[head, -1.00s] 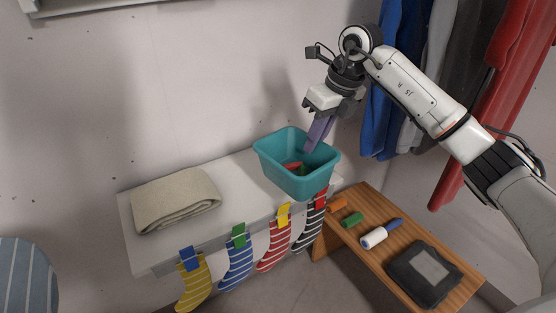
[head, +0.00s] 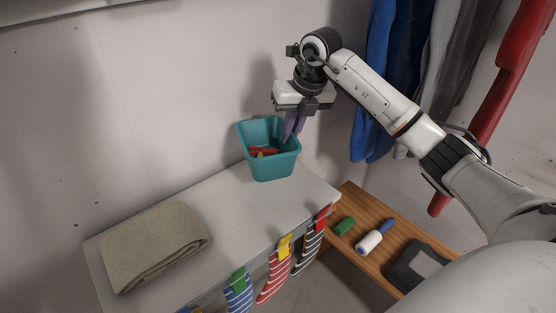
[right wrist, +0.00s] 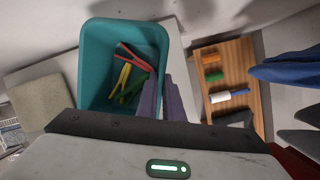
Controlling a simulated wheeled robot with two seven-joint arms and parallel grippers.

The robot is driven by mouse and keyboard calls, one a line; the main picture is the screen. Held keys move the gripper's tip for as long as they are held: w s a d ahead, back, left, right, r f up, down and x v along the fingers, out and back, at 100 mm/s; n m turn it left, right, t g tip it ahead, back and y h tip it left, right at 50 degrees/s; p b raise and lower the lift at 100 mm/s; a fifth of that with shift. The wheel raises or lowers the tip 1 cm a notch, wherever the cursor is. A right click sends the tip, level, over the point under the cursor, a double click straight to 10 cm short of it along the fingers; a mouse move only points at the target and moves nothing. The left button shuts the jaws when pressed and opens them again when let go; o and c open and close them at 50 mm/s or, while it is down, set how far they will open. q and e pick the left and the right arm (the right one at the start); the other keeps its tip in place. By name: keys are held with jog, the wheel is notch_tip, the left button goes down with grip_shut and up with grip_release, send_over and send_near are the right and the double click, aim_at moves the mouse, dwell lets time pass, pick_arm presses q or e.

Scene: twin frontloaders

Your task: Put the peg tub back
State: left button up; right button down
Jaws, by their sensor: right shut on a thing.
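The teal peg tub (head: 272,168) is at the back right of the white shelf top, close to the wall. It is upright, with several red, yellow and green pegs inside. It also shows in the right wrist view (right wrist: 92,75). My right gripper (head: 292,128) comes from above and is shut on the tub's right-hand rim with its purple fingers. Its fingers (right wrist: 163,98) show at that rim in the wrist view. I cannot tell whether the tub's base touches the shelf. My left gripper is not in view.
A folded beige towel (head: 155,245) lies on the left of the white top (head: 225,210). Striped socks (head: 275,275) hang pegged along its front edge. A lower wooden bench (head: 352,205) holds rollers and a dark tray. Coats hang at the right. The top's middle is clear.

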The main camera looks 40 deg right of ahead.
notch_tip(320, 180, down, 6)
jog(key=shift+f, duration=0.2)
jog(key=c, duration=1.9)
grip_release()
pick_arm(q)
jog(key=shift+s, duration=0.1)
pick_arm(e)
jog(key=shift+s+r, duration=0.1)
jog(key=shift+r, duration=0.05)
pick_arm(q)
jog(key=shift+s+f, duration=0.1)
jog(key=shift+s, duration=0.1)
pick_arm(e)
jog(key=v, duration=1.1)
jog(key=shift+s+r, duration=0.15)
jog(key=shift+r, duration=0.2)
